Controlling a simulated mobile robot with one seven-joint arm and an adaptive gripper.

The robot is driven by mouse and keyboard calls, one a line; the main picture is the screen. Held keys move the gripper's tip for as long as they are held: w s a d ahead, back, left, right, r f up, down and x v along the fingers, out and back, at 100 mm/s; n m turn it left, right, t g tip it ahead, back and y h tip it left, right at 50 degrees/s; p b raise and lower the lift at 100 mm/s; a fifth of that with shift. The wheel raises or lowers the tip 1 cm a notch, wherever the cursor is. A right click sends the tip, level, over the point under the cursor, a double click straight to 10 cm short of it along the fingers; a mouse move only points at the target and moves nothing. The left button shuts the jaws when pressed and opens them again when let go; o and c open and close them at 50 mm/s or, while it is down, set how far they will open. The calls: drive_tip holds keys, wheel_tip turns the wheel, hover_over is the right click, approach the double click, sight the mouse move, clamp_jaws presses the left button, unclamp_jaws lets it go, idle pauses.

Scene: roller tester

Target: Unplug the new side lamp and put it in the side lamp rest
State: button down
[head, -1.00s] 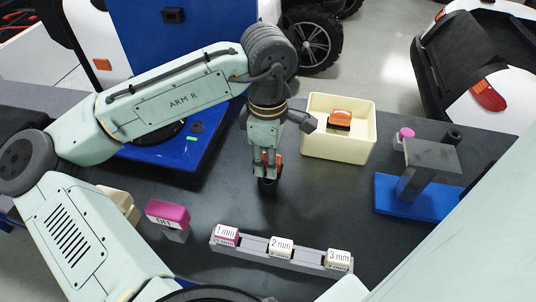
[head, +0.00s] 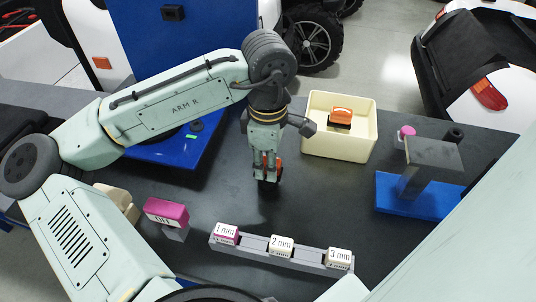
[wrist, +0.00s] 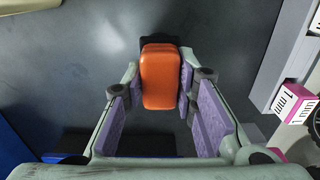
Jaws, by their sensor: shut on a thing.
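My gripper (head: 268,168) is shut on an orange side lamp with a dark base. In the wrist view the orange lamp (wrist: 161,77) sits between the two fingers, and its dark base shows beyond it. In the head view the fingers hide most of this lamp (head: 277,167). It is over the dark table top; the head view does not make clear whether it touches the table. Another orange lamp (head: 341,115) with a dark base lies in the cream bin (head: 340,150). I cannot tell which place is the side lamp rest.
A grey rack (head: 290,260) holds blocks marked 1 mm, 2 mm and 3 mm at the front. A magenta-topped block (head: 166,212) stands left of it. A blue-based stand (head: 412,197) is at the right. The dark table between them is clear.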

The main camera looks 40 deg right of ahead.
drive_tip(key=shift+f+b, duration=0.35)
drive_tip(key=shift+f, duration=0.5)
drive_tip(key=c, duration=1.2)
unclamp_jaws()
wheel_tip(320, 180, up, 12)
drive_tip(key=shift+r, duration=0.1)
